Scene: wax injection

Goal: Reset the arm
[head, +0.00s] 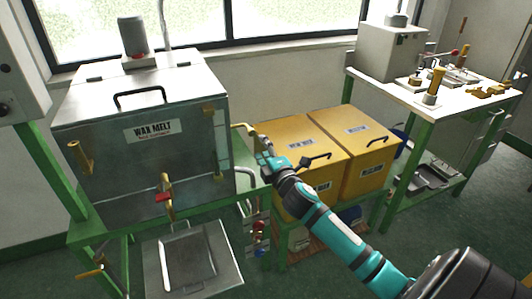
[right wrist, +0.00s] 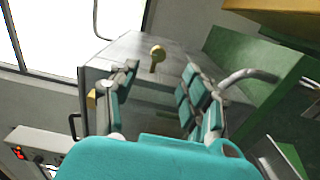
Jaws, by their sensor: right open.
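My right arm reaches in from the lower right of the head view. My right gripper (head: 264,157) is at its end, near the right side of the wax melt tank and the left yellow box. In the right wrist view its two teal-padded fingers stand apart, open and empty (right wrist: 161,72). The grey wax melt tank (head: 92,164) shows beyond them, with a brass knob (right wrist: 157,54) on it seen between the fingers. Whether the fingers touch anything cannot be told from the head view. My left gripper is not in view.
Two lidded yellow boxes (head: 352,131) stand beside the tank on a green frame. A metal tray (head: 190,262) sits below the tank's red-handled valve (head: 164,197). A white-topped workbench (head: 385,83) with tools stands at the right. Green floor (head: 448,222) is open at the right front.

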